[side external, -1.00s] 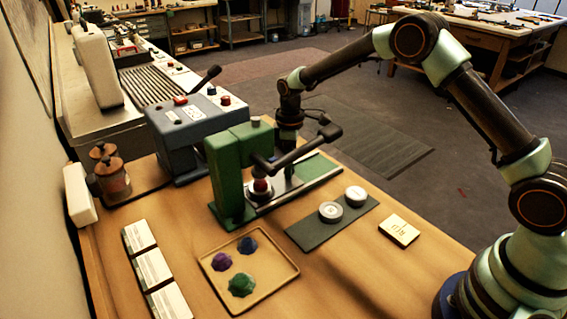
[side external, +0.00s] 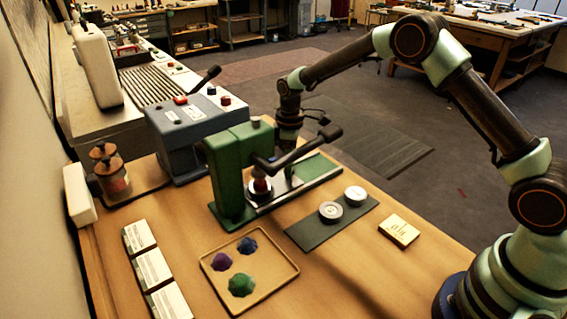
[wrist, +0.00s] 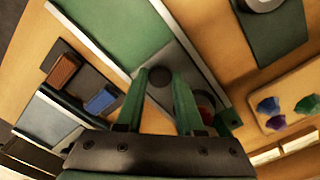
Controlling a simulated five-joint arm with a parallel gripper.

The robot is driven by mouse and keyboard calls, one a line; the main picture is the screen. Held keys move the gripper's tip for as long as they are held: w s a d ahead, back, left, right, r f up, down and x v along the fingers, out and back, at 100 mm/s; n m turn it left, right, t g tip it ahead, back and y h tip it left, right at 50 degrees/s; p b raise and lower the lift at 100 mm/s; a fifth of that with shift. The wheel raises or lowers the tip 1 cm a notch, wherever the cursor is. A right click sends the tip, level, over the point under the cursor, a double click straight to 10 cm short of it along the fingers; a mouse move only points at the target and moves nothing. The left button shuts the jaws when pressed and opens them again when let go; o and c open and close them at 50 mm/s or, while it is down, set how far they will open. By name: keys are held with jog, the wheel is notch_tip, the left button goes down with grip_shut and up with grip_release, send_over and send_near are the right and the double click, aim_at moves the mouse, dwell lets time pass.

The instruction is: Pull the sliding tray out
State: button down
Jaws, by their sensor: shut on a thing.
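The green press (side external: 228,170) stands upright on the wooden table, with a dark lever (side external: 300,148) reaching across its front. Its sliding tray is a grey metal plate in a pale-railed green track (side external: 318,168), low at the press's right. In the wrist view the grey tray plate (wrist: 178,62) carries a round dark knob (wrist: 160,76). My gripper (wrist: 164,76) has its two green fingers on either side of this knob and is shut on it. In the side view my gripper (side external: 290,165) is partly hidden behind the lever.
A dark mat (side external: 325,229) with two round discs lies in front of the press. A tan tray (side external: 278,282) holds coloured lumps. A yellow box (side external: 399,230) is at the right, white cards (side external: 153,268) at the left. A blue-grey machine (side external: 188,135) stands behind.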

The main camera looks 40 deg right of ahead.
jog(key=shift+d, duration=0.1)
dwell(0.5)
jog(key=d, duration=1.4)
jog(key=shift+r, duration=0.1)
jog(key=c, duration=0.5)
grip_release()
jog(key=shift+a, duration=0.1)
notch_tip(320, 180, up, 12)
jog(key=shift+r, duration=0.1)
